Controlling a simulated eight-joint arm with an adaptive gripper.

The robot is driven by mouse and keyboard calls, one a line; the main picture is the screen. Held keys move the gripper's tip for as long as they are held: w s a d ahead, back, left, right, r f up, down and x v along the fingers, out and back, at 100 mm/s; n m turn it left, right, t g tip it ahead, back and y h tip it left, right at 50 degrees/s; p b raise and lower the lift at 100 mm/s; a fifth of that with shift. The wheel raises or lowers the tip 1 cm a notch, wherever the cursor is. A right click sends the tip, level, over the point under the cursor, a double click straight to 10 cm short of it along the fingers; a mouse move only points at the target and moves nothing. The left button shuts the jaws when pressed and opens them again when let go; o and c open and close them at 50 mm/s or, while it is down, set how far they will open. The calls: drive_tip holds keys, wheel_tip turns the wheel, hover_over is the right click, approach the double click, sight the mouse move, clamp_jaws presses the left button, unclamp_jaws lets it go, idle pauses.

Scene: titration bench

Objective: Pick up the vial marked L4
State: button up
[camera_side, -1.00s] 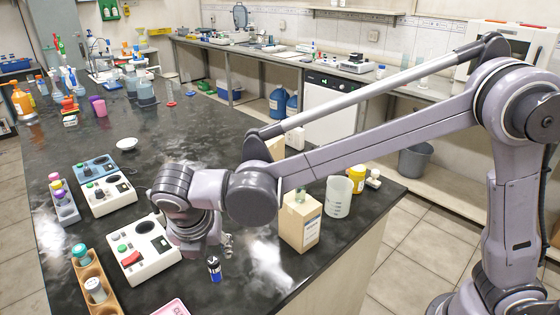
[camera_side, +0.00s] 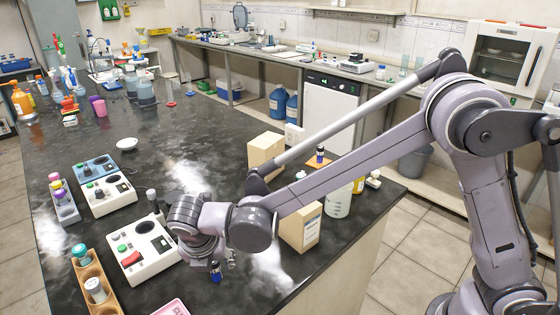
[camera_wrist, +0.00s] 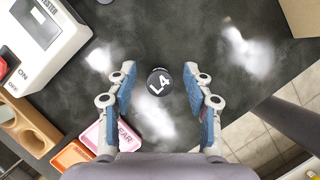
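The vial marked L4 (camera_wrist: 159,83) stands upright on the dark bench, its black cap with white lettering seen from above in the wrist view. In the side view the vial (camera_side: 215,271) shows a dark cap and blue label, just below and in front of my gripper. My gripper (camera_wrist: 158,71) is open, with one blue-padded finger on each side of the vial and a visible gap on both sides. In the side view my gripper (camera_side: 222,258) is partly hidden by my wrist.
A white tester with red and green buttons (camera_side: 150,262) stands left of the vial. A wooden rack (camera_side: 88,270) and a pink tray (camera_side: 172,307) lie nearby. A cardboard box (camera_side: 300,228) stands to the right. Another dark-capped vial (camera_side: 320,154) stands farther back.

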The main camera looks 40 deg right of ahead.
clamp_jaws()
drive_tip(key=shift+r, duration=0.1)
